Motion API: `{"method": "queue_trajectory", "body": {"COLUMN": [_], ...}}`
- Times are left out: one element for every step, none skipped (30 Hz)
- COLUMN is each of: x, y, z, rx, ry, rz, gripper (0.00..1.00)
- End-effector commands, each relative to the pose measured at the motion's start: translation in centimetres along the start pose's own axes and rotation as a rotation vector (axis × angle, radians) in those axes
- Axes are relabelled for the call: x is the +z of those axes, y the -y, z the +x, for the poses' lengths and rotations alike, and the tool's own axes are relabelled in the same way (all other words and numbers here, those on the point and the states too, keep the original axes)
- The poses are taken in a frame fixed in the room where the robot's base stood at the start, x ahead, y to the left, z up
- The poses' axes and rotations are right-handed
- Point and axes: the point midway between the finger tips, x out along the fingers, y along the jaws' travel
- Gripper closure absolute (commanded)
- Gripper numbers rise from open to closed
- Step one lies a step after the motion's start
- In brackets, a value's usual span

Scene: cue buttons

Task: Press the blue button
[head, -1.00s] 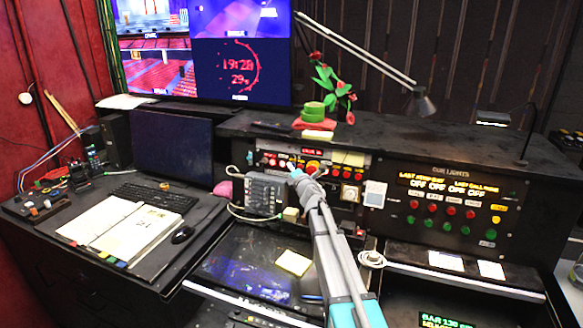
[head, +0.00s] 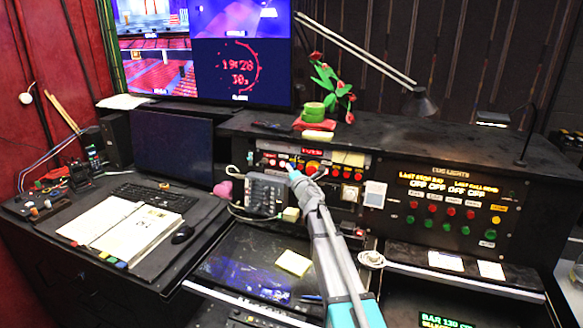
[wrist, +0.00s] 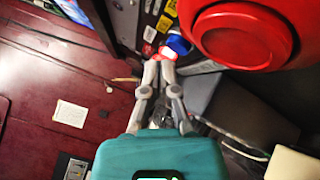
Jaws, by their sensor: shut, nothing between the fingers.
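In the wrist view a small blue button (wrist: 178,44) sits on the dark panel, just to the right of my gripper's fingertips (wrist: 159,53). The fingers are together and empty, and their tips are close to the panel face; I cannot tell whether they touch the button. The blue button cannot be told apart from the fingertip there.
A large red button (wrist: 240,32) bulges out right of the fingers in the wrist view. In the head view a grey keypad box (head: 265,194) stands left of my gripper, and the cue lights panel (head: 445,210) is at the right. A desk lamp (head: 420,104) hangs above.

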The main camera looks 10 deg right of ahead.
Motion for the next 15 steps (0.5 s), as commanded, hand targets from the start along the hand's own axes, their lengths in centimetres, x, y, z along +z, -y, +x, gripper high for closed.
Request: {"method": "queue_trajectory", "body": {"x": [0.0,0.0,0.0,0.0,0.0,-0.1,-0.1,-0.2,-0.3,-0.4,-0.5,-0.6,-0.7,-0.8,-1.0], "y": [0.0,0.0,0.0,0.0,0.0,-0.1,-0.1,-0.2,-0.3,-0.4,-0.5,-0.7,-0.8,-0.9,-1.0], "z": [0.0,0.0,0.0,0.0,-0.1,-0.1,-0.2,-0.3,-0.4,-0.6,-0.7,-0.9,-1.1,-1.2,-1.4], "rx": [0.000,0.000,0.000,0.000,0.000,0.000,0.000,0.000,0.000,0.000,0.000,0.000,0.000,0.000,0.000], "ry": [0.000,0.000,0.000,0.000,0.000,0.000,0.000,0.000,0.000,0.000,0.000,-0.001,-0.001,-0.001,-0.001], "rz": [0.000,0.000,0.000,0.000,0.000,0.000,0.000,0.000,0.000,0.000,0.000,0.000,0.000,0.000,0.000], "gripper": [1.00,1.00,1.00,1.00,1.00,1.00,1.00,1.00,1.00,1.00,1.00,1.00,1.00,1.00,1.00]}}
